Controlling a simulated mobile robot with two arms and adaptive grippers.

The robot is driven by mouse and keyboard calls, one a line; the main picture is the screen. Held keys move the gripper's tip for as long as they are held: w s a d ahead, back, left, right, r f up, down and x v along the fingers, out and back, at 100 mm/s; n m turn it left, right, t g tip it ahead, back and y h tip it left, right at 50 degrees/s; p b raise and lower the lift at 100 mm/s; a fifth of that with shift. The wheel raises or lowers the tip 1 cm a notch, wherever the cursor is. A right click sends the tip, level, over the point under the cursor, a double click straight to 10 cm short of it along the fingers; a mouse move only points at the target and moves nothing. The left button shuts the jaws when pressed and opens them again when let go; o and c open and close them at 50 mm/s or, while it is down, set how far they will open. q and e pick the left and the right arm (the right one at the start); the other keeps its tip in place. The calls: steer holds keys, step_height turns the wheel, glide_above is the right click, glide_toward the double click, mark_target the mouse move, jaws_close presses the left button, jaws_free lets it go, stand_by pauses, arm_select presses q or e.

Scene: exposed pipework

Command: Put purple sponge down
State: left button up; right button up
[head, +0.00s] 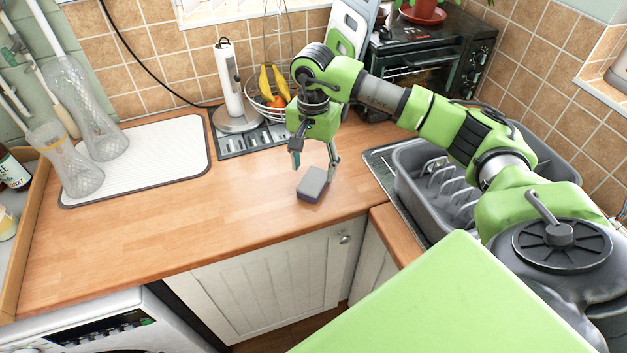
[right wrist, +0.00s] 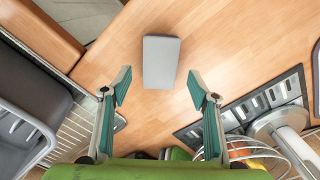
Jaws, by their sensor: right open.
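The sponge (head: 312,184) lies on the wooden countertop (head: 240,215) near its front edge, grey on top with a darker purplish side. In the right wrist view the sponge (right wrist: 161,62) shows its grey top, resting on the wood beyond the fingertips. My right gripper (head: 314,160) points down just above and behind the sponge. In the right wrist view the gripper (right wrist: 160,88) is open, its two teal-padded fingers apart with nothing between them. My left gripper is not in view.
A grey dish rack (head: 437,190) stands to the right. A fruit bowl (head: 268,104) and a paper towel holder (head: 232,90) stand behind. A white drying mat (head: 150,150) with glass vases (head: 90,120) is at left. The counter between mat and sponge is clear.

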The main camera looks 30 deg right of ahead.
mark_target(313, 180)
step_height(313, 180, up, 7)
steer(key=b, duration=0.1)
steer(key=shift+f, duration=0.2)
stand_by(0.5)
